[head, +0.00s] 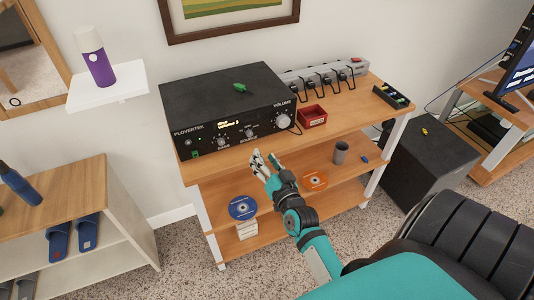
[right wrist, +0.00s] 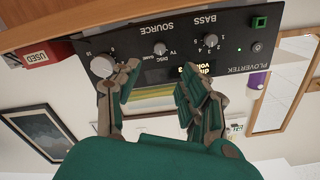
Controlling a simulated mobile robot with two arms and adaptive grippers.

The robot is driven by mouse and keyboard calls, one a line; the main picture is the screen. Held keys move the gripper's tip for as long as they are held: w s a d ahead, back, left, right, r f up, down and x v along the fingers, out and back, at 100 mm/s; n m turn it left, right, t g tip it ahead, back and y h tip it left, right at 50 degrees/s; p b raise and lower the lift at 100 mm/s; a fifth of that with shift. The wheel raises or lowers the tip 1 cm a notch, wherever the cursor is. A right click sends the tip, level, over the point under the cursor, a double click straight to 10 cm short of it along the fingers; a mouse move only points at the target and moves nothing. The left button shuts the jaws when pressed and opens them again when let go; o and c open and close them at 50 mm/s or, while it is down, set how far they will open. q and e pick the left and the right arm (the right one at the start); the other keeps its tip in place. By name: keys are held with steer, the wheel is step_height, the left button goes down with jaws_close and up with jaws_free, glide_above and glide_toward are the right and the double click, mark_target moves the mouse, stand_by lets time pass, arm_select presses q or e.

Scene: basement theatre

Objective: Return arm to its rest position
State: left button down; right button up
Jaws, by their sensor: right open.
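My right arm reaches up from the lower right of the head view, with its right gripper (head: 265,165) in front of the wooden shelf unit (head: 190,175), just below the black amplifier (head: 215,85). In the right wrist view the right gripper (right wrist: 155,92) has its two fingers apart with nothing between them. The amplifier's front panel (right wrist: 140,50) shows upside down beyond the fingers, with its knobs and lit display. One finger overlaps the volume knob (right wrist: 103,65) in that view; I cannot tell whether they touch. My left gripper is not in view.
A red box (head: 312,116), a power strip (head: 325,75) and a black tray (head: 391,96) are on the top board. Discs (head: 243,208) and a grey cup (head: 340,152) are on lower boards. A black cabinet (head: 430,165) stands right; open carpet (head: 180,255) lies left.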

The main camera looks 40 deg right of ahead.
steer(key=shift+s+a, duration=0.2)
steer(key=shift+s, duration=0.5)
steer(key=s+a+f+n+g+y, duration=0.1)
steer(key=s+a+f+n+g, duration=0.2)
steer(key=f, duration=0.8)
steer(key=s+a+f+n+g+y, duration=0.15)
steer(key=s+a+f, duration=0.3)
steer(key=f, duration=0.65)
steer(key=s+a+f+n+g+y, duration=0.1)
steer(key=s+a+f+g+y, duration=0.2)
steer(key=f, duration=0.8)
steer(key=s+f+n+g, duration=0.1)
steer(key=s+f, duration=0.4)
steer(key=s, duration=0.5)
steer(key=s+f+n+g+h, duration=0.1)
steer(key=s+f+g, duration=0.3)
steer(key=s, duration=0.6)
steer(key=s+f+n+g, duration=0.3)
steer(key=s+f, duration=0.3)
steer(key=s, duration=0.4)
steer(key=shift+s+a+f, duration=0.25)
steer(key=shift+s, duration=0.05)
steer(key=shift+g, duration=0.25)
